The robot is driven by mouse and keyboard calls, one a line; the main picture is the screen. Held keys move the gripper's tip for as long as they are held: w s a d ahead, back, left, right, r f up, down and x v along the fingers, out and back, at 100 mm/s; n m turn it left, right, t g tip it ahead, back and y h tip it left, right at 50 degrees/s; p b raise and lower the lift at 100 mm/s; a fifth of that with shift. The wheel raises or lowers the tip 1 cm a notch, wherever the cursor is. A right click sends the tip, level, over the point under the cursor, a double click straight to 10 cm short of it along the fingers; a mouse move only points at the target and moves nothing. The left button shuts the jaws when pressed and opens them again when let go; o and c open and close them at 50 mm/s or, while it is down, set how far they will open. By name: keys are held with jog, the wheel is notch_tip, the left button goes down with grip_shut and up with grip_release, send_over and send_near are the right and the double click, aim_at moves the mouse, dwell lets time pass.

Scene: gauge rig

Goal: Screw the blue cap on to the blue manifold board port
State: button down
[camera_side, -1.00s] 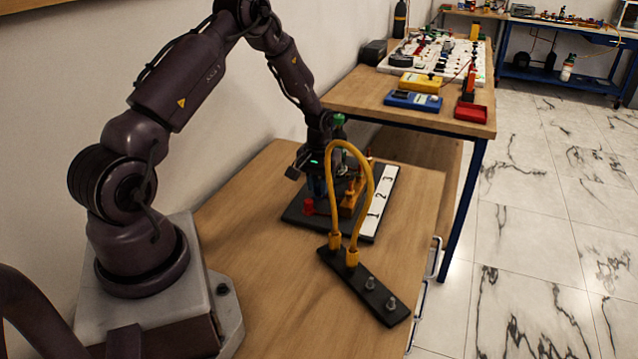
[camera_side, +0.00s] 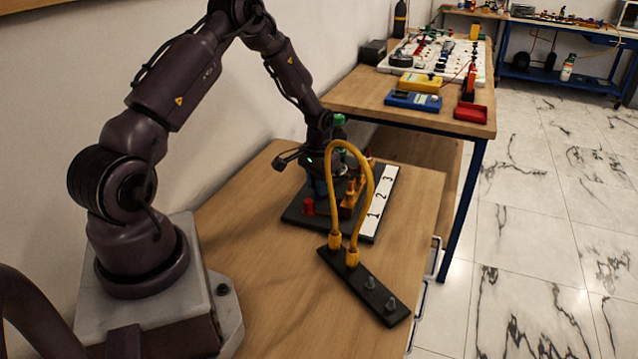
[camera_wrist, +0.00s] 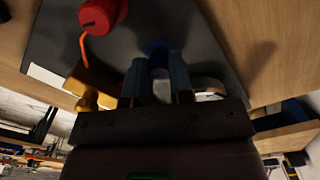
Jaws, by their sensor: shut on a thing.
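My gripper (camera_wrist: 160,75) points down over the dark manifold board (camera_side: 297,216), fingers shut on a blue piece (camera_wrist: 158,47), seemingly the blue cap. In the wrist view the blue piece shows between the fingertips, close against the board. The fingers cover most of it, so I cannot tell how it sits on the blue port. In the side view my gripper (camera_side: 322,188) is partly hidden behind a yellow hose. A red cap (camera_side: 308,206) stands on the board to the left; it also shows in the wrist view (camera_wrist: 100,14) with an orange-red strap.
The yellow hose (camera_side: 372,180) arches from a black strip (camera_side: 345,277) with metal studs, in front of the board. An orange block (camera_side: 350,205) and a white strip (camera_side: 378,205) numbered 1, 2, 3 lie right of my gripper. The front-left table is clear.

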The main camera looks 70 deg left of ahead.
jog(key=shift+m, duration=1.3)
jog(key=c, duration=0.6)
grip_release()
jog(key=shift+r, duration=0.1)
notch_tip(320, 180, up, 13)
jog(key=s+d+r+t, duration=0.2)
jog(key=s+d+r, duration=0.6)
jog(key=d, duration=0.4)
jog(key=s+d+r+t, duration=0.3)
jog(key=s+d+r, duration=0.6)
jog(key=d, duration=0.3)
jog(key=shift+r, duration=0.55)
